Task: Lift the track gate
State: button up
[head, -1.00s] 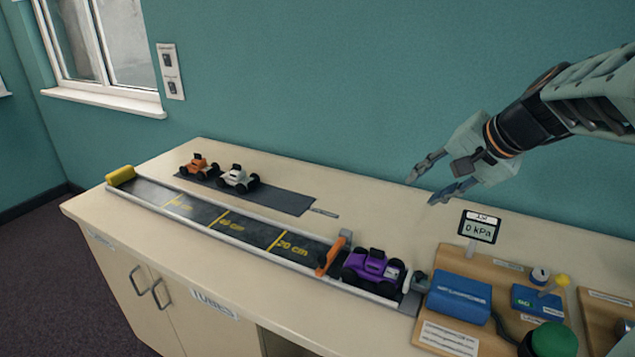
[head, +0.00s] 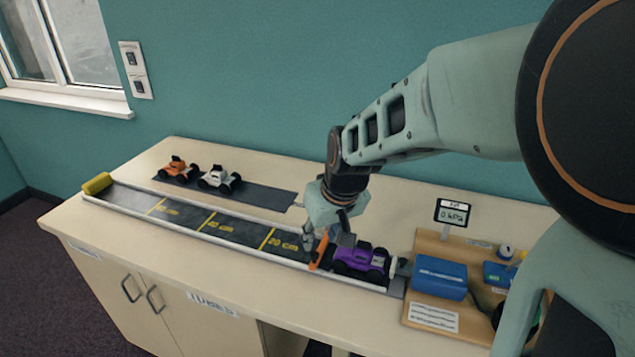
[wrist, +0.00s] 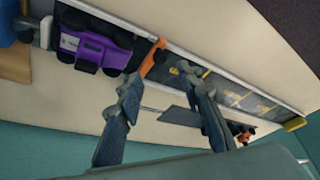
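The track gate is an orange bar (head: 319,250) across the track (head: 180,213), just left of the purple car (head: 362,260). The gate (wrist: 153,57) also shows in the wrist view, lying low across the track beside the car (wrist: 95,45). My gripper (head: 325,234) is over the track's far side, close to the gate in the head view. In the wrist view my gripper (wrist: 163,95) has its two fingers apart with nothing between them. The gate's hinge end is partly hidden by my gripper in the head view.
An orange car (head: 178,168) and a white car (head: 219,179) stand on a dark mat behind the track. A wooden board (head: 426,244) with a blue box (head: 440,277) and a pressure display (head: 452,213) is at the right. The counter's front left is clear.

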aim_at(314, 253)
jog(key=x, duration=0.7)
jog(key=shift+w+f, duration=0.1)
jog(key=shift+f, duration=0.2)
jog(key=shift+c, duration=0.7)
grip_shut()
